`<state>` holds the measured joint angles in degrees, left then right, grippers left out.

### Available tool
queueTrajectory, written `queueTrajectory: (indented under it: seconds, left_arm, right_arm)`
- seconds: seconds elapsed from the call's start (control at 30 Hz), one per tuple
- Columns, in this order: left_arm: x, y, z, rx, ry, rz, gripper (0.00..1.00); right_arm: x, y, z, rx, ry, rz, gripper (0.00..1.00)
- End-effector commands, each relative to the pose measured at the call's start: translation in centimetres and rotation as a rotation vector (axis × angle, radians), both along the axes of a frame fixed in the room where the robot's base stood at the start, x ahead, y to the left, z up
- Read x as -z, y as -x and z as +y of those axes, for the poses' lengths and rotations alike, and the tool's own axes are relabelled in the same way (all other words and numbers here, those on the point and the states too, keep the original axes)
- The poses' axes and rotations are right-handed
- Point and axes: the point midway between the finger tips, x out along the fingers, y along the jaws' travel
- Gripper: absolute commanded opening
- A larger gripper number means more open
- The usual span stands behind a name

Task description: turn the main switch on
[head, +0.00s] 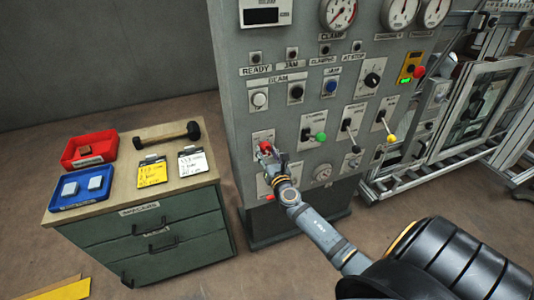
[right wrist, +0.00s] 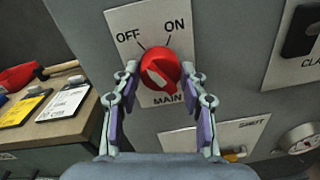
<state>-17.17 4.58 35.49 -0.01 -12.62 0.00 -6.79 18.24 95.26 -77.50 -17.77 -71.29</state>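The main switch is a red rotary knob (right wrist: 161,66) on a white plate lettered OFF at upper left, ON at upper right and MAIN below. In the head view the red knob (head: 265,146) is low on the grey cabinet's front. Its pale grip face shows, but I cannot tell exactly which mark it points to. My right gripper (right wrist: 161,74) is open, with one finger on each side of the knob and slight gaps showing. In the head view my right gripper (head: 268,155) is right at the switch and partly covers it. My left gripper is not in view.
A drawer unit (head: 165,235) at left holds a red bin (head: 88,160), a blue bin (head: 82,203), a hammer (head: 170,134) and cards.

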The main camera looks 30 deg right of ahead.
Motion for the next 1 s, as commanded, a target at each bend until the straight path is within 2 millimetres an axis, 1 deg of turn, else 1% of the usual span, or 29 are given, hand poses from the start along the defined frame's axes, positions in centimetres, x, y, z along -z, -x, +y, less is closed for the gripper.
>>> queueTrajectory:
  seconds: [0.03, 0.2, 0.4, 0.57, 0.77, 1.0]
  left_arm:
    - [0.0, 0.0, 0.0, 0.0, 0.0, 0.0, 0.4]
    - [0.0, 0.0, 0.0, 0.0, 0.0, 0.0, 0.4]
    - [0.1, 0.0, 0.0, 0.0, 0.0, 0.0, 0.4]
    - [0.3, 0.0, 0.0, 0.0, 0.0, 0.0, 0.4]
    - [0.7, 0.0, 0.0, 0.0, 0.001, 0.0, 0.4]
    - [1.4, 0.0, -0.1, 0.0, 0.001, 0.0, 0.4]
  right_arm:
    - [0.0, 0.0, 0.0, 0.0, 0.0, 0.0, 0.32]
    - [0.0, 0.0, 0.0, 0.0, 0.0, 0.0, 0.1]
    - [0.0, 0.0, 0.0, 0.0, -0.014, -0.003, 0.1]
    - [0.1, 0.0, 0.0, 0.0, -0.067, -0.016, 0.1]
    - [0.1, 0.0, 0.0, 0.0, -0.201, -0.049, 0.1]
    - [0.1, 0.0, 0.0, 0.0, -0.419, -0.101, 0.1]
